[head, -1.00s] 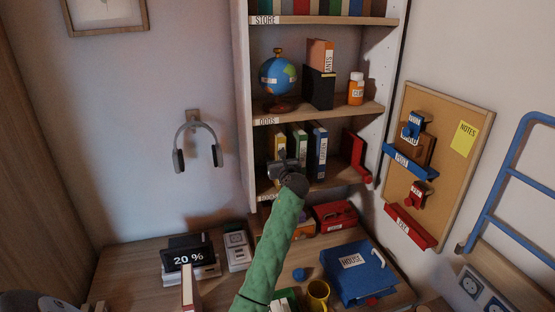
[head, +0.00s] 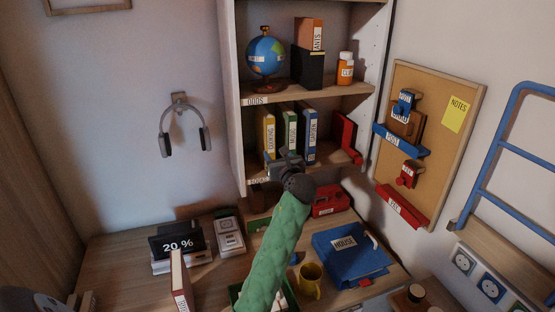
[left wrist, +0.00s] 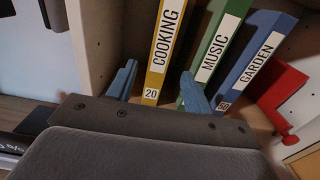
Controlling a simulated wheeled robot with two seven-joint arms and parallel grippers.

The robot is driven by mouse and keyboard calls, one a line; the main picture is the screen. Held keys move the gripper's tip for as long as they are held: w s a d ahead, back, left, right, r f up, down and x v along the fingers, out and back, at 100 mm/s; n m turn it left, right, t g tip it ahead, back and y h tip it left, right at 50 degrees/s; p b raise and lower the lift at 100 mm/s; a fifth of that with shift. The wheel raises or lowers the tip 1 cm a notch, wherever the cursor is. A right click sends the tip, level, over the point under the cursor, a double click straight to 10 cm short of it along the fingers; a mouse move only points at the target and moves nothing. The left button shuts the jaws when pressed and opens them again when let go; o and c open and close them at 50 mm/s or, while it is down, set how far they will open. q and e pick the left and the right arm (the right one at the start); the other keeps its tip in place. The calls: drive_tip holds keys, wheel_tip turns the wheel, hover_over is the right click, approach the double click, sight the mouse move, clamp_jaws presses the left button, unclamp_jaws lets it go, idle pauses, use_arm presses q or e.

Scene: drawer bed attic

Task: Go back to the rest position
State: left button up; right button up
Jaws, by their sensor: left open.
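My left gripper (head: 284,160) is in front of the lower shelf, at the foot of the books, on the end of my green arm. In the left wrist view its two blue fingers (left wrist: 158,88) stand apart with nothing held between them. Beyond them stand the yellow COOKING book (left wrist: 164,45), the green MUSIC book (left wrist: 212,52) and the blue GARDEN book (left wrist: 255,60), upright on the shelf. A red bookend (head: 346,138) stands to their right. I cannot tell whether the fingers touch a book. My right gripper does not show.
The desk below holds a 20 % display (head: 178,245), a red-and-white book (head: 180,280), a yellow mug (head: 310,280), a blue HOUSE binder (head: 345,252) and a red box (head: 330,200). A corkboard (head: 440,110) and blue ladder (head: 500,150) are at right. Open air lies left of the shelf.

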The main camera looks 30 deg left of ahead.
use_arm(q)
drive_tip(key=shift+s+d+f, duration=0.1)
idle(0.5)
drive_tip(key=s+d+f+n+g+h, duration=0.1)
drive_tip(key=s+d+f+n+h, duration=0.4)
drive_tip(key=s+f, duration=0.5)
drive_tip(key=s+d+f+n+g+h, duration=0.2)
drive_tip(key=s+d+f+n, duration=0.45)
drive_tip(key=f, duration=0.65)
drive_tip(key=s+d+f+n+g+h, duration=0.2)
drive_tip(key=s+d+f+n, duration=0.15)
drive_tip(key=s, duration=0.55)
drive_tip(key=s+d+f+n+g+h, duration=0.1)
drive_tip(key=s+d+f+n+h, duration=0.3)
drive_tip(key=s, duration=0.5)
drive_tip(key=s+d+f+n+g+h, duration=0.1)
drive_tip(key=s+d+f+n+g, duration=0.3)
drive_tip(key=s, duration=0.6)
wheel_tip(320, 180, down, 25)
drive_tip(key=w+n, duration=0.1)
drive_tip(key=w, duration=0.2)
drive_tip(key=s+f, duration=0.4)
drive_tip(key=f, duration=0.6)
drive_tip(key=s+d+f, duration=0.1)
drive_tip(key=s+f, duration=0.3)
drive_tip(key=f, duration=0.7)
drive_tip(key=shift+s, duration=0.2)
